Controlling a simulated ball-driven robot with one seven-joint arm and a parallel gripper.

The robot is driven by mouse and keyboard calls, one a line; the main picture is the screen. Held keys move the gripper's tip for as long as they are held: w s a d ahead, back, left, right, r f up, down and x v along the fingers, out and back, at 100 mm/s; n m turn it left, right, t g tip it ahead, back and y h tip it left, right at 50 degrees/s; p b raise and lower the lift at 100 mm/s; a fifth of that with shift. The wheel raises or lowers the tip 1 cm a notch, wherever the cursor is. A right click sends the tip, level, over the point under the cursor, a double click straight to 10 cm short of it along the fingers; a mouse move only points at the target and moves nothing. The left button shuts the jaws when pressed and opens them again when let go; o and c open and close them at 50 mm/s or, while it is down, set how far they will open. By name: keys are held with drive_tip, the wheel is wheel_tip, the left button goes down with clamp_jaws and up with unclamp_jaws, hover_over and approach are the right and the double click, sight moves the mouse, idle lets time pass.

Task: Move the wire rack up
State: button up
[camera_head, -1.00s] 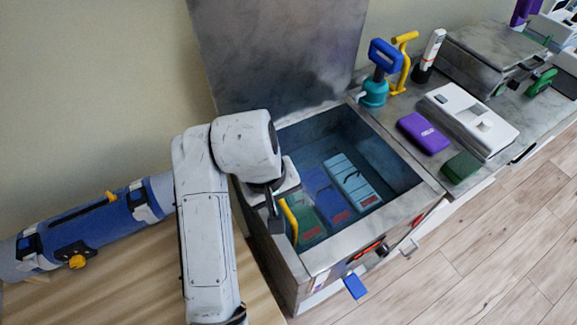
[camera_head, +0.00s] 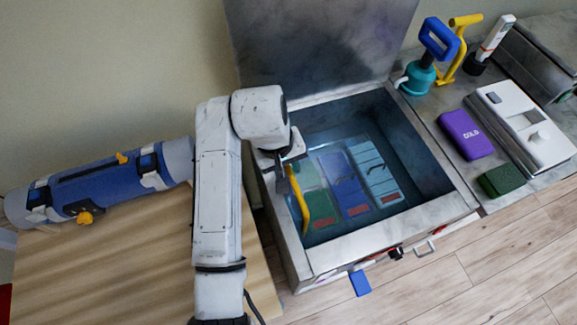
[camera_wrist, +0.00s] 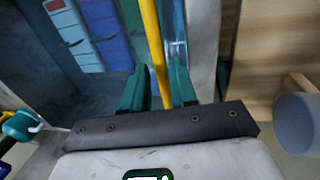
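The wire rack's yellow handle (camera_head: 299,203) stands at the left inner side of the water-filled steel tank (camera_head: 443,212); the rack's wires are hard to make out under the water. My gripper (camera_head: 285,182) is at the tank's left rim, by the handle's upper part. In the wrist view, the yellow handle (camera_wrist: 153,45) runs between the two dark teal fingers of my gripper (camera_wrist: 158,85). The fingers are apart, and a small gap seems to show on the handle's left side.
Green, blue (camera_head: 350,192) and light blue packs (camera_head: 377,172) lie in the tank. The raised lid (camera_head: 315,45) stands behind it. A blue roll (camera_head: 100,190) lies on the left wooden table.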

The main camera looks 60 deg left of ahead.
drive_tip(key=shift+w+f, duration=0.1)
drive_tip(key=shift+f, duration=0.6)
drive_tip(key=shift+c, duration=0.2)
clamp_jaws()
